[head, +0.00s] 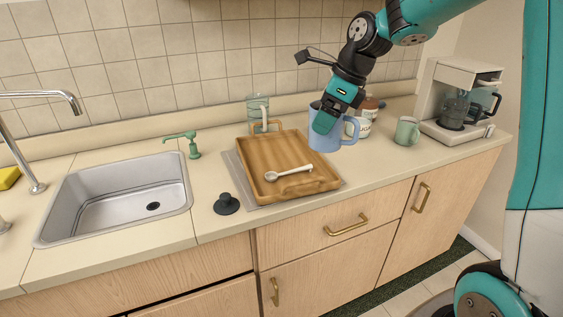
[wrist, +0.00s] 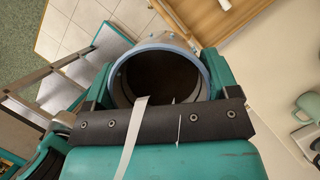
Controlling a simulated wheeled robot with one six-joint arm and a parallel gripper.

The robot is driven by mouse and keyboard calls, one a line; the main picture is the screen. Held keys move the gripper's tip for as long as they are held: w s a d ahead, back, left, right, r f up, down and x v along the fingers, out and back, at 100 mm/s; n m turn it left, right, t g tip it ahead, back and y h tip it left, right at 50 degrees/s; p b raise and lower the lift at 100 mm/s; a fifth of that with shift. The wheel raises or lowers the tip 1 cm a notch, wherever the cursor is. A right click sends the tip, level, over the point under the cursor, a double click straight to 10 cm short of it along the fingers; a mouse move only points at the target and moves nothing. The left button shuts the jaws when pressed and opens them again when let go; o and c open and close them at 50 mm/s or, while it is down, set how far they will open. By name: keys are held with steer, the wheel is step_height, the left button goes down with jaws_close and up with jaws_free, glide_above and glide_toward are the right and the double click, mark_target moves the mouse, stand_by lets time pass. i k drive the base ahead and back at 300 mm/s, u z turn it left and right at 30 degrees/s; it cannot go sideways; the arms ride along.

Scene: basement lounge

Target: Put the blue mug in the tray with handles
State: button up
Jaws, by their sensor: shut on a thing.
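The blue mug (head: 326,138) is upright at the right end of the wooden tray, in the head view. My gripper (head: 328,118) is shut on it from above, and the mug's handle points right. In the wrist view the mug's round rim (wrist: 160,62) shows between the gripper's two fingers (wrist: 160,85), and its inside is dark. I cannot tell whether its base touches the counter. The wooden tray with handles (head: 255,157) lies on a grey mat to the left of the mug. A white spoon (head: 288,172) lies in the tray.
A green mug (head: 407,131) and a coffee maker (head: 462,100) stand to the right. A bottle (head: 361,124) is behind the blue mug. A clear container (head: 257,108) is behind the tray. A dark stopper (head: 226,204) and the sink (head: 115,195) are to the left.

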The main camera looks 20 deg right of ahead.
mark_target(278, 152)
steer(key=i, duration=1)
